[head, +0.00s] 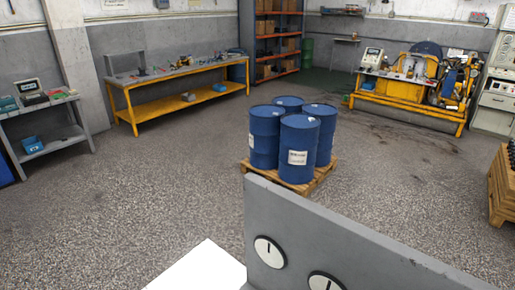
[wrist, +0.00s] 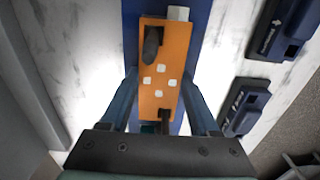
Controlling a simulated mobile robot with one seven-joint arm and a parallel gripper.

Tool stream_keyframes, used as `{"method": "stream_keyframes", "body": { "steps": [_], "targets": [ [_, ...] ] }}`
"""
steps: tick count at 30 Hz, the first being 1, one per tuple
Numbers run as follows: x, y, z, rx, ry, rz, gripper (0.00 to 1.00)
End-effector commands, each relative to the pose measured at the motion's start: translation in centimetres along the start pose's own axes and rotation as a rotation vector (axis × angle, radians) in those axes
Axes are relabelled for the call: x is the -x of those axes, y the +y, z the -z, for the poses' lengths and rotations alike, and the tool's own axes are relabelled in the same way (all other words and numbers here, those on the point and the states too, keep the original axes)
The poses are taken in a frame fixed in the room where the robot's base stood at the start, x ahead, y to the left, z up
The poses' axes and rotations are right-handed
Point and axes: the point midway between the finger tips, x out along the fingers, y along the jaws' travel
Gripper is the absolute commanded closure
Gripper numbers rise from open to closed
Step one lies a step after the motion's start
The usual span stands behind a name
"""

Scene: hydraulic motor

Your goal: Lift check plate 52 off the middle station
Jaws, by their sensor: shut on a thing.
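In the wrist view an orange plate (wrist: 173,65) with several small white squares lies lengthwise between the two blue fingers of my gripper (wrist: 159,78). The fingers are closed against its long sides. I take it for check plate 52, but I can read no number on it. A dark rounded piece (wrist: 152,42) is on its upper part, and another dark piece crosses its lower end. A blue strip (wrist: 131,35) runs beneath the plate. I cannot tell whether the plate touches the strip. In the head view neither the plate nor my gripper shows.
Two dark blue labelled blocks (wrist: 283,28) (wrist: 245,106) sit on the pale surface right of the plate. In the head view a grey panel with round dials (head: 350,250) stands close in front. Blue drums (head: 300,148) stand on a pallet beyond, with open floor around.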

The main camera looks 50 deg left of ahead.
Motion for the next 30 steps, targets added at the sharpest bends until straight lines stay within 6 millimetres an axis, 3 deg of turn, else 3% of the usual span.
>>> {"method": "stream_keyframes", "body": {
  "steps": [30],
  "targets": [
    [6.0, 0.1, 0.1, 0.0, 0.001, -0.002, 1.0]
  ]
}}
